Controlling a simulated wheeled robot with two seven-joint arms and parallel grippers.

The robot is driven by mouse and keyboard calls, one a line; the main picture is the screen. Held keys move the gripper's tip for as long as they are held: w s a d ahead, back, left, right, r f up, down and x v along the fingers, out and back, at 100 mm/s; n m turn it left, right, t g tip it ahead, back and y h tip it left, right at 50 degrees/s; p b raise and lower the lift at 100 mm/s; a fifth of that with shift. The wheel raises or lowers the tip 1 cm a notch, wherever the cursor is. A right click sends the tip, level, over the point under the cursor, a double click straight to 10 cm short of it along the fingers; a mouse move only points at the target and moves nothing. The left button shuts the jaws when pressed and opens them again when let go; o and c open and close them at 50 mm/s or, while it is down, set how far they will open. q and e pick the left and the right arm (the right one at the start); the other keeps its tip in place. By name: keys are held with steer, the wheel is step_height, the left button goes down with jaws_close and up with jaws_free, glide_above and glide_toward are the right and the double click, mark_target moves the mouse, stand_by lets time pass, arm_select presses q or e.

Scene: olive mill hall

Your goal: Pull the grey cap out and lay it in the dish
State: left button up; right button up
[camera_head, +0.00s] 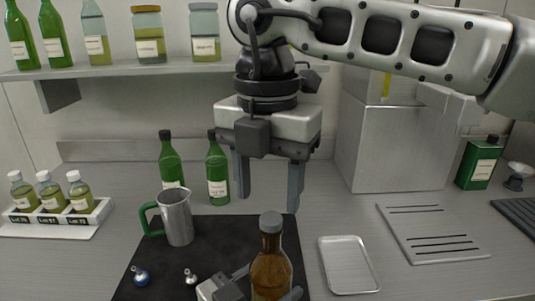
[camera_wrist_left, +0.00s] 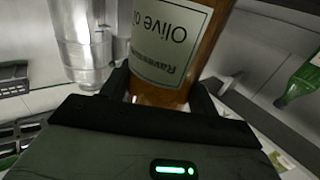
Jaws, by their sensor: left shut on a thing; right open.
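The grey cap (camera_head: 271,222) sits on top of the neck of a brown bottle (camera_head: 271,272) at the front of the dark mat. My left gripper (camera_head: 268,287) is shut around the bottle's body, below the neck. The left wrist view shows the bottle (camera_wrist_left: 172,45), with an "Olive" label upside down, between my left fingers. My right gripper (camera_head: 268,207) is open and points down; its fingers show above and behind the cap, with nothing between them. The dish (camera_head: 348,287), a shallow silver tray, lies empty right of the bottle.
A metal jug (camera_head: 177,220) with a green handle stands on the dark mat (camera_head: 222,231), near two small round-bodied objects (camera_head: 140,277). Two green bottles (camera_head: 217,172) stand behind. A slotted plate (camera_head: 432,233) lies right of the dish. A shelf (camera_head: 150,70) crosses the back.

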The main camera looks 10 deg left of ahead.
mark_target(267, 217)
steer(key=shift+f, duration=1.95)
jaws_close()
steer(key=shift+r, duration=0.15)
steer(key=shift+r, duration=0.95)
steer(key=shift+d, duration=0.1)
